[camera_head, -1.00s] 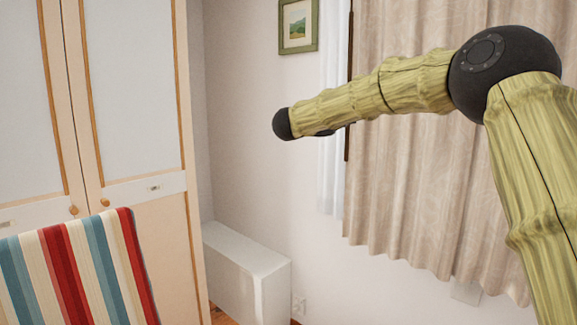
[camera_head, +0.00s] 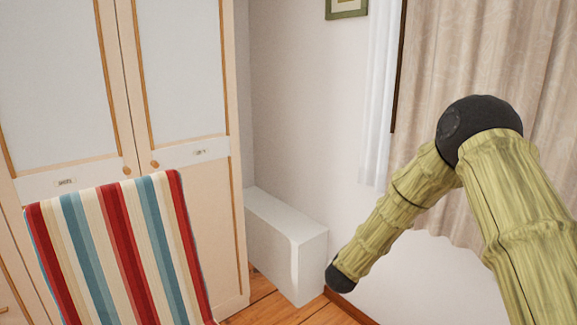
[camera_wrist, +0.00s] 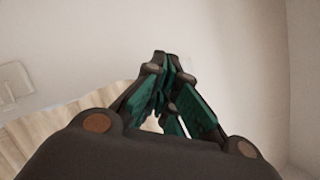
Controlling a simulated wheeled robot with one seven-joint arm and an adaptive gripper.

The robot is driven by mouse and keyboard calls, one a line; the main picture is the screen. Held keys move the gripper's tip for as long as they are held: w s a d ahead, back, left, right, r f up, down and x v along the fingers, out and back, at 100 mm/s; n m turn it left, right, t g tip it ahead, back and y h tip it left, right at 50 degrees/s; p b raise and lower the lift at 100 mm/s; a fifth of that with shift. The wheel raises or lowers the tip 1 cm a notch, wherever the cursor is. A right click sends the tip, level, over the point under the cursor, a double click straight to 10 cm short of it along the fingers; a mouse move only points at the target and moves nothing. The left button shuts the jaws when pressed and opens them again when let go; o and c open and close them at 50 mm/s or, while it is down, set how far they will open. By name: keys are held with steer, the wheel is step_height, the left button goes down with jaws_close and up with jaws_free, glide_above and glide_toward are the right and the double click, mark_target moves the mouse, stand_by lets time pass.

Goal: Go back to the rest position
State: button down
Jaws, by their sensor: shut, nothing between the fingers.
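My gripper (camera_wrist: 168,75) shows in the wrist view with its dark and green fingers closed together at the tips and nothing between them. Behind it are a pale wall and, at lower left, a wood-coloured, curtain-like surface. In the head view my yellow-green arm comes in from the right, bends at a dark joint and slopes down to the left, its visible end in front of the wall. The gripper itself cannot be made out in the head view.
A striped chair back (camera_head: 120,250) stands at lower left before a wardrobe (camera_head: 185,75). A white box-like unit (camera_head: 288,245) sits on the wooden floor (camera_head: 262,302) by the wall. A beige curtain (camera_head: 475,60) hangs behind my arm. A green-framed picture (camera_head: 346,9) is at the top.

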steer(key=s+a+f+n+g+y, duration=0.1)
steer(key=s+f+n+g+y, duration=0.5)
steer(key=s+f, duration=1.85)
steer(key=s+f+n+g, duration=0.2)
steer(key=s+f+g, duration=0.1)
steer(key=s, duration=1.4)
steer(key=s+d+f+n+g, duration=0.1)
steer(key=s+f+n+g, duration=0.2)
steer(key=s, duration=1.5)
steer(key=shift+s+d+g+p, duration=0.25)
steer(key=shift+g+p, duration=0.15)
steer(key=shift+g, duration=0.2)
